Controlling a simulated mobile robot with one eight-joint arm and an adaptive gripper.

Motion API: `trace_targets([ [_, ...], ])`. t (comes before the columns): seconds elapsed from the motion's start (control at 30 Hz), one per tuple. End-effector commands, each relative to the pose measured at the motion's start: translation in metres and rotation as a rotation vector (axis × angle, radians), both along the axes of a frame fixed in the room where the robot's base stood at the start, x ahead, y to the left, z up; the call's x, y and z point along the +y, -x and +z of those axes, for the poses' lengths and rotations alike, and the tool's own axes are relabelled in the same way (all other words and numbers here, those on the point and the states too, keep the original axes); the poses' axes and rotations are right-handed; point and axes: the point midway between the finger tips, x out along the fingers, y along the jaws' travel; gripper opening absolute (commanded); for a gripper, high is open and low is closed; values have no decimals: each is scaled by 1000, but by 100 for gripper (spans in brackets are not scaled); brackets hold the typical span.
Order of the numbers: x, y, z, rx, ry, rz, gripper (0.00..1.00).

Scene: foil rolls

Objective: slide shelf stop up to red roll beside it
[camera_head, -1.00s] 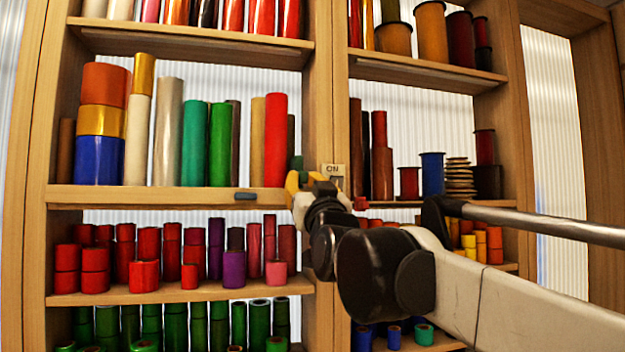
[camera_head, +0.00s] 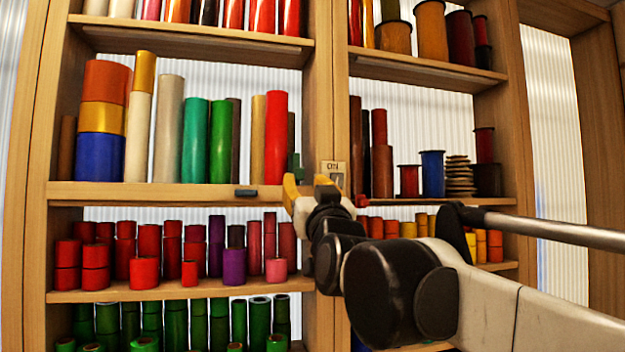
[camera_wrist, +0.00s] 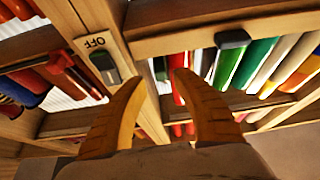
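My gripper (camera_head: 308,186), with yellow fingers, is open and empty in front of the post, right of and below the green piece. In the wrist view the open fingers (camera_wrist: 160,82) point towards the shelf, and the red roll (camera_wrist: 178,88) shows partly behind the right finger. I cannot make out the stop clearly there.
A dark block (camera_head: 245,193) sits on the shelf's front edge; it also shows in the wrist view (camera_wrist: 233,39). A switch plate (camera_head: 333,176) is on the post close to my gripper. Rolls crowd the shelves. Free room lies in front of the shelves.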

Motion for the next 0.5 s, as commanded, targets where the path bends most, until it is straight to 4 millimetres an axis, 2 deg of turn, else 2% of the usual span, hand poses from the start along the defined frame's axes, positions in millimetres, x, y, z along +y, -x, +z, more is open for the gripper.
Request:
trace_targets([
  [0.5,-11,40,-21,0,0,1,34],
])
